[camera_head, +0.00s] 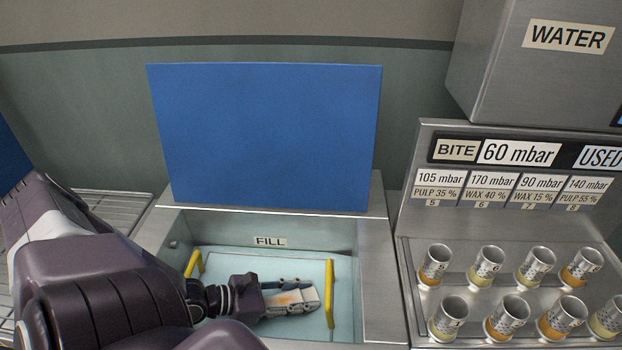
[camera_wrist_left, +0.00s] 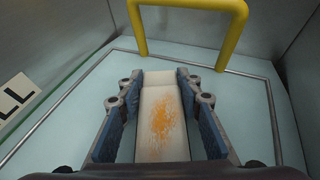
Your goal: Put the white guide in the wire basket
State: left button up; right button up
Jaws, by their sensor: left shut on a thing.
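My left gripper (camera_head: 298,298) reaches into the steel basin with the FILL label and is shut on the white guide. In the left wrist view the guide (camera_wrist_left: 161,122) is a pale, narrow strip with an orange stain, lying lengthwise between the blue finger pads. A thin metal wire outline with two upright yellow handles, which looks like the wire basket (camera_head: 330,292), is in the basin around the gripper. Its far handle (camera_wrist_left: 232,35) stands just beyond the fingertips. I cannot tell whether the guide touches the surface below. My right gripper is not in view.
The steel basin (camera_head: 376,270) has raised walls, with a blue panel (camera_head: 265,135) upright behind it. A wire rack (camera_head: 115,208) lies left. At right, a steel stand (camera_head: 410,250) holds several sample cups (camera_head: 490,262) under labels. My left arm covers the lower left.

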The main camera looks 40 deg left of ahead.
aim_at(311, 298)
pick_arm(q)
jog(key=shift+x, duration=1.1)
jog(key=shift+f, duration=0.1)
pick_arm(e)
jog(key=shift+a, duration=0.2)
pick_arm(q)
jog(key=shift+f+b, duration=0.4)
jog(key=shift+b, duration=0.1)
jog(key=shift+f, duration=0.25)
jog(key=o, duration=1.2)
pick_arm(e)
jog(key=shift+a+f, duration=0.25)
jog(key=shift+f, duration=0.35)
